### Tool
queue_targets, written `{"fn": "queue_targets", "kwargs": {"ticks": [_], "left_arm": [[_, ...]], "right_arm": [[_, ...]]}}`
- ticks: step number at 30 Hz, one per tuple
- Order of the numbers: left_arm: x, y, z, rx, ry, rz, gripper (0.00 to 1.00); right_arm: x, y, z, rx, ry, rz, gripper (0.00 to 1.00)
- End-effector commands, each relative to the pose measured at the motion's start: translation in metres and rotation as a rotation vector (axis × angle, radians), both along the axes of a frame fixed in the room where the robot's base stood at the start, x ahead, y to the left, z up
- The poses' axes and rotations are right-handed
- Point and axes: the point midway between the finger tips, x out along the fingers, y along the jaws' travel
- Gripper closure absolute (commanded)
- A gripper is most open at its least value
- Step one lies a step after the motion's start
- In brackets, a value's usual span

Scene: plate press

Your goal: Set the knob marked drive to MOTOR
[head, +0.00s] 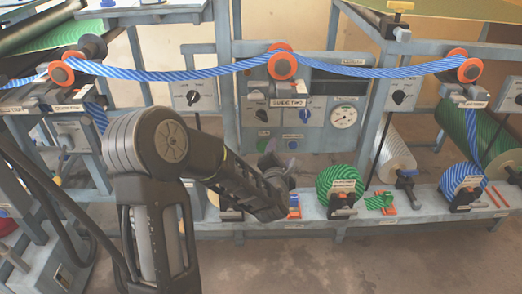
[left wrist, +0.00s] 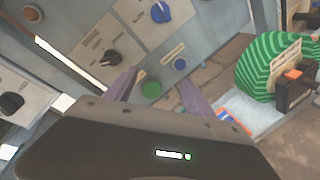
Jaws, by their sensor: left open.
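The panel (head: 330,85) carries a black knob (head: 258,102) and a blue knob (head: 304,117). The left wrist view also shows a black knob (left wrist: 110,57) and a blue knob (left wrist: 160,11). Their labels are too small to read, so I cannot tell which is marked drive or where MOTOR lies. My left gripper (head: 284,166) is below and in front of this panel, its fingers apart. In the left wrist view my gripper (left wrist: 159,76) has nothing between its fingers; a green button (left wrist: 151,90) and a small blue button (left wrist: 180,65) show beyond. My right gripper is not in view.
Other knobs sit on side panels, at left (head: 194,97) and right (head: 399,97). A green striped roll (head: 342,180) and a blue striped roll (head: 463,178) stand on the lower shelf. A blue striped web (head: 170,74) crosses above the panel.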

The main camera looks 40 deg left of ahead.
Motion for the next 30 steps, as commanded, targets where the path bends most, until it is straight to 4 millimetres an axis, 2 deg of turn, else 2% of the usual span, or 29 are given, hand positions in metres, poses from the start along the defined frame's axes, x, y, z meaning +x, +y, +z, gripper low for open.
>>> {"fn": "queue_targets", "kwargs": {"ticks": [1,3,6,10,20,26,30], "left_arm": [[-0.002,0.021,0.001,-0.051,-0.105,0.071,0.37],[-0.006,0.040,0.019,-0.116,-0.223,0.138,0.37],[-0.011,0.056,0.036,-0.170,-0.328,0.192,0.37],[-0.013,0.061,0.046,-0.194,-0.370,0.210,0.37],[-0.011,0.062,0.045,-0.193,-0.365,0.208,0.37],[0.004,0.073,0.044,-0.194,-0.364,0.209,0.37],[0.022,0.087,0.044,-0.193,-0.365,0.209,0.37]], "right_arm": [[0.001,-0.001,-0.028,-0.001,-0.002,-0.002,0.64],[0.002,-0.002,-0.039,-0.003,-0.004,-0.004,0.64],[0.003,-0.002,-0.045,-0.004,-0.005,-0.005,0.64],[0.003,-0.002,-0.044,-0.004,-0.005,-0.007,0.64],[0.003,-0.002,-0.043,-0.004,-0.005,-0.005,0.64],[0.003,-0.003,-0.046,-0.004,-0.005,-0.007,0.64],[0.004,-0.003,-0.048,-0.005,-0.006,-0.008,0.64]]}}
